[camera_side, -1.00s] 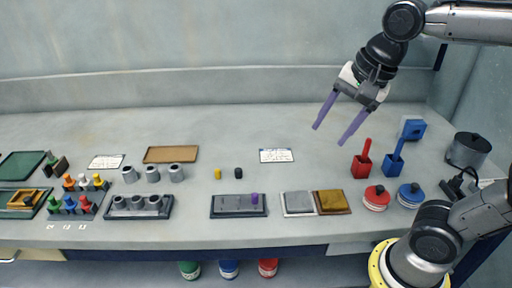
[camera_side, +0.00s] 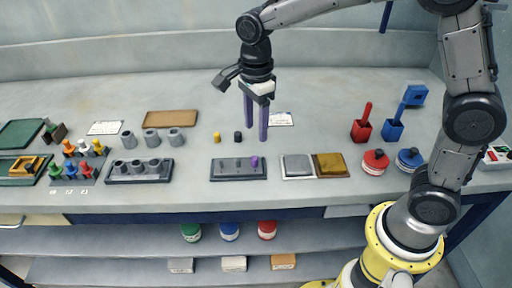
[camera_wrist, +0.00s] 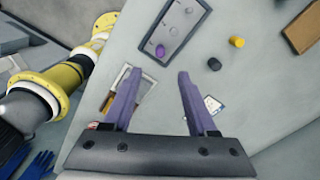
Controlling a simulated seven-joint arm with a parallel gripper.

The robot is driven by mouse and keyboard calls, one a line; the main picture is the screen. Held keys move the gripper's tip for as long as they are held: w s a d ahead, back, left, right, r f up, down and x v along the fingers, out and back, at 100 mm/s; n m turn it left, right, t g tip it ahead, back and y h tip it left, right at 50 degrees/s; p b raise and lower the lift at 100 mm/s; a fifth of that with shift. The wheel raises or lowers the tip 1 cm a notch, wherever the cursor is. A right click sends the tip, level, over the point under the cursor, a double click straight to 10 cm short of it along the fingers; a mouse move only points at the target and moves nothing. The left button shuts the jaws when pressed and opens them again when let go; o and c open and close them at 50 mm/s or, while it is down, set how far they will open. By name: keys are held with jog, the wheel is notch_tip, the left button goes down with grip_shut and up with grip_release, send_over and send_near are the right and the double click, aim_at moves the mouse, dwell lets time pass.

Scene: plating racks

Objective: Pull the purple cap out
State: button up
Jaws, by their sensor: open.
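The purple cap (camera_side: 254,161) stands at the right end of a dark grey rack plate (camera_side: 226,175). The same cap (camera_wrist: 160,51) shows in the wrist view near one end of the plate (camera_wrist: 182,13), beyond my fingertips. My gripper (camera_side: 256,132) is open and empty, its two long purple fingers pointing down. In the side view its fingers hang above and behind the cap, apart from it. In the wrist view my gripper (camera_wrist: 155,75) has its fingers spread, with the cap a little past the gap between them. Nothing hides the cap.
A yellow cap (camera_side: 217,137) and a black cap (camera_side: 238,136) stand behind the plate. A grey pad (camera_side: 298,165) and a brown pad (camera_side: 331,164) lie to its right. Grey cylinders (camera_side: 152,138) stand to the left.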

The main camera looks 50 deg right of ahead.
aim_at(256, 156)
notch_tip(256, 156, down, 10)
jog(key=shift+f, duration=0.1)
dwell(0.4)
grip_shut()
jog(key=c, duration=0.8)
grip_release()
grip_shut()
jog(key=shift+r, duration=0.2)
jog(key=shift+r, duration=2.45)
